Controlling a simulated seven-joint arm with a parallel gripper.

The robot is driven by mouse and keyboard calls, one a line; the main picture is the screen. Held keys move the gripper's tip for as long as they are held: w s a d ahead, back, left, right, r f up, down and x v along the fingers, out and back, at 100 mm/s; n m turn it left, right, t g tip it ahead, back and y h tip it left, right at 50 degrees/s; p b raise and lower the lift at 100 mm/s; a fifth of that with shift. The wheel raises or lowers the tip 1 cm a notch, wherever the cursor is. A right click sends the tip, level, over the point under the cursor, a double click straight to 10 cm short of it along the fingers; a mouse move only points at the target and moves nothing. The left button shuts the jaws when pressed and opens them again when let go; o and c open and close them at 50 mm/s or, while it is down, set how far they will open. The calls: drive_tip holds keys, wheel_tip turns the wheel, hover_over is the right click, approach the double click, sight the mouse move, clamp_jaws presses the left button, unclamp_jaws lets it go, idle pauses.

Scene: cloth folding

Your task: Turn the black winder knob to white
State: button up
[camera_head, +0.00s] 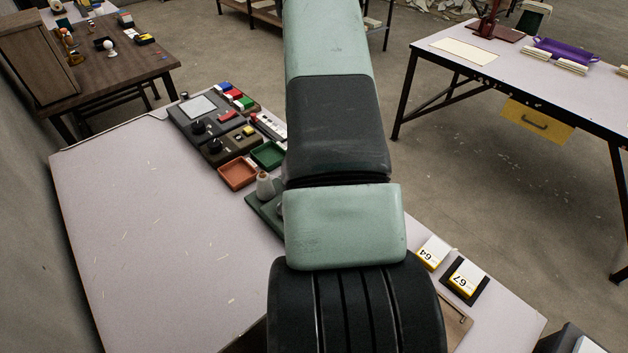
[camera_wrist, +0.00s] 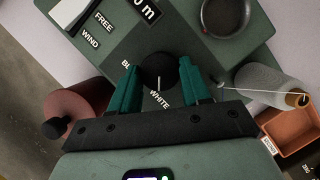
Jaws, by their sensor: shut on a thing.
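The black winder knob (camera_wrist: 157,66) sits on the dark green winder panel (camera_wrist: 185,35) in the wrist view. Its white pointer line points down the picture, toward the printed WHITE label. A partly covered label starting with "BL" lies to its left. My gripper (camera_wrist: 160,76) has one teal finger on each side of the knob and is shut on it. In the head view, my arm hides the knob and gripper; only the left edge of the green winder base (camera_head: 262,212) and a pale cone (camera_head: 265,187) show.
A reddish spool (camera_wrist: 75,108) is left of my gripper and a grey thread cone (camera_wrist: 255,78) right, its thread running to the panel. A switch marked FREE and WIND (camera_wrist: 68,10) is at upper left. In the head view, orange (camera_head: 238,173) and green (camera_head: 268,155) trays stand behind; the table's left is clear.

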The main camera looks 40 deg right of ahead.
drive_tip(key=o, duration=1.1)
drive_tip(key=shift+c, duration=0.2)
drive_tip(key=v, duration=1)
drive_tip(key=shift+w+r, duration=0.2)
drive_tip(key=shift+r, duration=0.15)
drive_tip(key=shift+d, duration=0.15)
